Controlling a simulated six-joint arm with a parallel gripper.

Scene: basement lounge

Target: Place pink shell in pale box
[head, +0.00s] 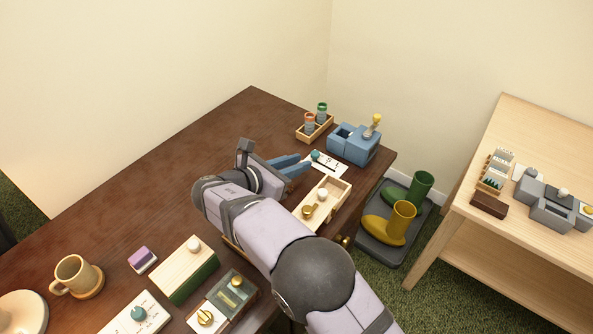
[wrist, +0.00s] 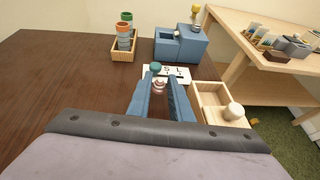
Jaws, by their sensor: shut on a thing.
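My gripper (wrist: 160,80) is shut on the pink shell (wrist: 159,85), a small pinkish thing between its blue fingertips in the wrist view. In the head view my gripper (head: 302,164) is over the dark table; the shell cannot be made out there. The pale box (wrist: 224,91), of light wood with an open compartment, is just right of the fingers in the wrist view. It also shows in the head view (head: 341,196), nearer the camera than the fingertips, with a white knob and a brass knob at its near part. The shell is outside the box.
A white card with a teal knob (head: 325,163) lies just beyond the fingertips. A blue block-shaped holder (head: 352,146) and a wooden rack with two small jars (head: 315,129) stand behind. A mug (head: 75,276) and several boxes are at the near left. The table's left middle is clear.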

